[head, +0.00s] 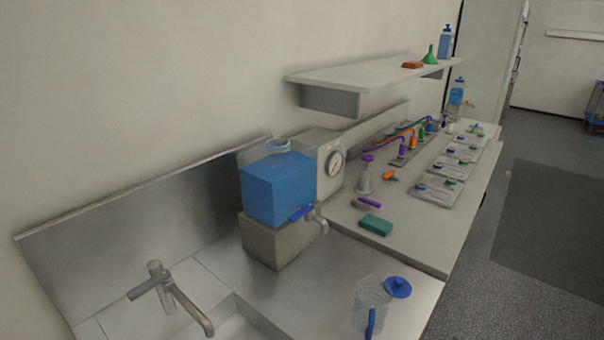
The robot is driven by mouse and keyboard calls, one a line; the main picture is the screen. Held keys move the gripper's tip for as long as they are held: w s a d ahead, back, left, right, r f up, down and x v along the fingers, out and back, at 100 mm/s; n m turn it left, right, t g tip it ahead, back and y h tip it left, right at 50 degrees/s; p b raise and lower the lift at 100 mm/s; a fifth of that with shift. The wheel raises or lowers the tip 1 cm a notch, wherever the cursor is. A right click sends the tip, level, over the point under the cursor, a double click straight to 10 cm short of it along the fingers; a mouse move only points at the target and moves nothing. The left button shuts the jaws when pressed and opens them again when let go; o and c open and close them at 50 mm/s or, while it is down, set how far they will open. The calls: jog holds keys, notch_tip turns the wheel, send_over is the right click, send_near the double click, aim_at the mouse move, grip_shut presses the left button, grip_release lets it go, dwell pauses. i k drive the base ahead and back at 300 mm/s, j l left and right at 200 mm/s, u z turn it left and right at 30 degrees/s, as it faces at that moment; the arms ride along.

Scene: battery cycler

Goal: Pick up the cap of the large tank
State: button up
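The large tank (278,188) is clear, holds blue liquid and stands on a grey block (272,240). Its round neck (278,146) on top looks open, with no coloured cap on it. A tap (316,222) with a blue lever sticks out at its lower right. A round blue cap (398,287) with a small knob shows at the front right, at the rim of a clear jug (370,305). I cannot tell whether it touches the jug or belongs to the tank. My gripper is not in view.
A sink with a faucet (170,293) is at the lower left. A teal sponge (376,225) lies on the counter behind the jug. A gauge box (327,160) stands behind the tank. A shelf (365,76) overhangs the back. Floor (490,310) is clear at right.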

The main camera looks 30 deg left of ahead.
aim_at(401, 288)
jog(key=u, duration=1.55)
jog(key=i+l+u, duration=0.1)
jog(key=l+u, duration=0.15)
jog(key=u, duration=0.25)
jog(key=l+u, duration=0.25)
jog(key=u, duration=0.2)
jog(key=l+u, duration=0.3)
jog(key=u, duration=0.2)
jog(key=l+u, duration=0.1)
jog(key=l, duration=0.5)
jog(key=k+l+u, duration=0.1)
jog(key=l, duration=0.45)
jog(key=k+l, duration=0.15)
jog(key=l, duration=0.45)
jog(key=u, duration=0.05)
